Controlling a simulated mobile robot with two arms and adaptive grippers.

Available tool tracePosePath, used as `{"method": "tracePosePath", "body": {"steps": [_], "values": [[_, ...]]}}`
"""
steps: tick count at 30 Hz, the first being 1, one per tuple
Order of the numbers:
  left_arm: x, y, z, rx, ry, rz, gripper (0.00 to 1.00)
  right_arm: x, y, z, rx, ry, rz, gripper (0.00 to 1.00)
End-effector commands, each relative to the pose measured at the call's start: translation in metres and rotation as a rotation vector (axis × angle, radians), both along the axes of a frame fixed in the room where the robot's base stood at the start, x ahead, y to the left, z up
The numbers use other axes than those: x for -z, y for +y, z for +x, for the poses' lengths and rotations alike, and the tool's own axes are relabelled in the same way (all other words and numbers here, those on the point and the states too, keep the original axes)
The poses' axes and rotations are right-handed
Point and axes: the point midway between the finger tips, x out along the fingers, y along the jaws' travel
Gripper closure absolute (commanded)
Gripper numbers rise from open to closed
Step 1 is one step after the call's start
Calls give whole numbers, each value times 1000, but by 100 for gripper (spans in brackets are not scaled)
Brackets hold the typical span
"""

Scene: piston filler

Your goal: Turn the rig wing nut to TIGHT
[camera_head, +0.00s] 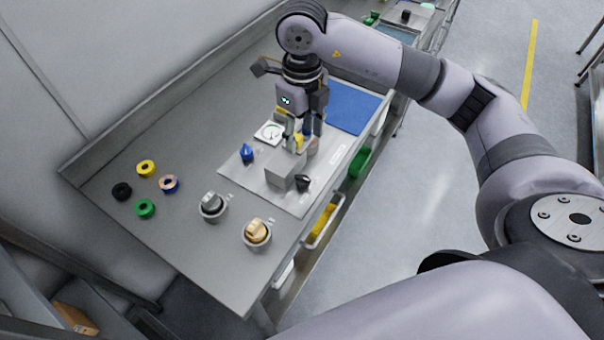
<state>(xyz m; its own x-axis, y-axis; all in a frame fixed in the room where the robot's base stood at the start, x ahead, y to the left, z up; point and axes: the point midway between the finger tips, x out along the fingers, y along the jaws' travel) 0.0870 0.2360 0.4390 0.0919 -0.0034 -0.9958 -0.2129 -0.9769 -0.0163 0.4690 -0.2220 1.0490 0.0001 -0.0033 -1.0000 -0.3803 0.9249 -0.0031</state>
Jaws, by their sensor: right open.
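My right gripper (301,132) points down over the far part of the rig's light metal plate (258,178). It is open, with its fingers close around or beside a small yellow part (299,142) behind a grey block (287,171). The gripper hides much of this spot, so I cannot tell whether the yellow part is the wing nut or whether the fingers touch it. A blue knob (246,152), a black knob (303,182) and a white dial (269,132) are on the plate. No TIGHT mark is readable. My left gripper is out of view.
The plate lies on a steel bench (180,225) with a raised back edge. Several coloured rings, including a green one (145,208), lie at the left. A blue mat (352,107) lies behind the gripper.

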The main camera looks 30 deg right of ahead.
Motion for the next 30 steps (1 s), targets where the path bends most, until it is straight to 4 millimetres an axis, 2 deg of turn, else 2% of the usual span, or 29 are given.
{"method": "tracePosePath", "body": {"steps": [12,18,24,30], "values": [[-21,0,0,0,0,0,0,90,0,-2,-1,7,3,53],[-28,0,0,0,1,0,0,127,0,-2,-2,4,3,53],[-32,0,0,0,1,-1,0,148,1,-1,-2,1,4,53],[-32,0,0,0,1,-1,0,153,1,-1,-3,0,3,53]]}}
